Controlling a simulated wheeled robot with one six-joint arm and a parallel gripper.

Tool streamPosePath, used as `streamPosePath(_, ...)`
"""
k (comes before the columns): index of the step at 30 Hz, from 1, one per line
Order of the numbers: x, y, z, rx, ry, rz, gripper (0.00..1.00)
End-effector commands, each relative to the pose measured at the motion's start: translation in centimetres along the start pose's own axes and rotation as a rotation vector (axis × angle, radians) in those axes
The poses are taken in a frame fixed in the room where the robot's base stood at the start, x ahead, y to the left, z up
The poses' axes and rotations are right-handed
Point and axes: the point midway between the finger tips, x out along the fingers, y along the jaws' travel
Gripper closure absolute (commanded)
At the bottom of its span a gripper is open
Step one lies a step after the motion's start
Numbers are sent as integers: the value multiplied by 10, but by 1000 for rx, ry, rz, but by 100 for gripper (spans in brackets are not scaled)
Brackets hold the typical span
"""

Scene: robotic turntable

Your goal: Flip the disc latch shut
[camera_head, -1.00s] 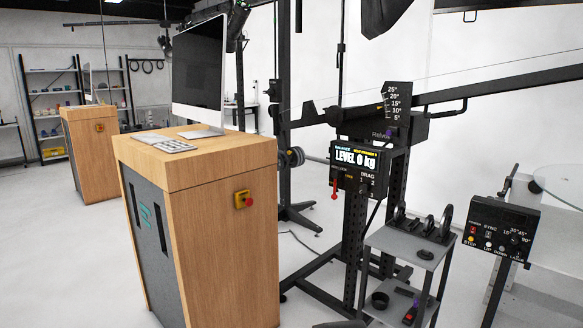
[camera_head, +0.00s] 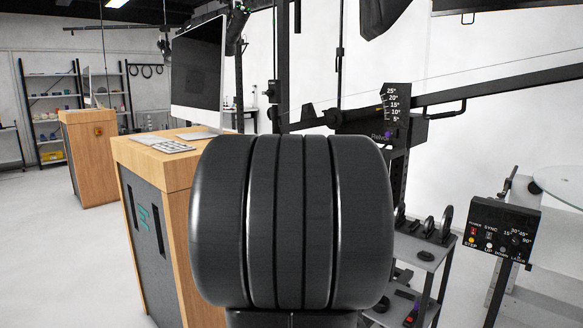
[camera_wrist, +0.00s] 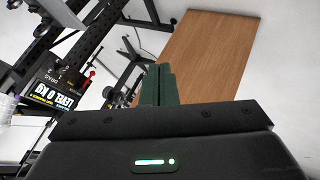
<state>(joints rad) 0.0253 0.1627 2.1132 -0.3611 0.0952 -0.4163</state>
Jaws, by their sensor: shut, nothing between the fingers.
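I cannot make out the disc latch for certain in either view. The boom stand's head (camera_head: 385,124), with an angle scale from 5° to 25°, stands right of centre in the head view, with a small purple spot near its lettering. The "LEVEL 0 kg" display box (camera_wrist: 62,88) shows tilted at the left of the wrist view, with a small red part beside it. My gripper (camera_wrist: 158,72) is shut and empty, its dark green fingers together in front of the wooden cabinet. In the head view my own black arm link hides the gripper and the display box.
The wooden cabinet (camera_head: 155,180) with a monitor (camera_head: 198,70) and keyboard stands at left. A grey shelf cart (camera_head: 425,250) with black ring-shaped parts is right of my arm. A control box (camera_head: 502,236) with buttons stands farther right, beside a round turntable (camera_head: 560,187).

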Motion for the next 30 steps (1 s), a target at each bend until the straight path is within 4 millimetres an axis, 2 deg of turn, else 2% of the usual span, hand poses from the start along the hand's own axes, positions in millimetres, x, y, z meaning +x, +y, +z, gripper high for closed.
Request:
streamPosePath(1,22,8,-19,-70,67,25,100)
streamPosePath(3,44,21,-51,-175,179,73,100)
streamPosePath(7,80,34,-107,-366,388,160,100)
streamPosePath(12,116,34,-170,-591,670,284,100)
streamPosePath(15,131,25,-198,-698,833,358,100)
streamPosePath(21,145,4,-225,-827,1090,485,100)
streamPosePath(30,146,-6,-234,-870,1216,555,100)
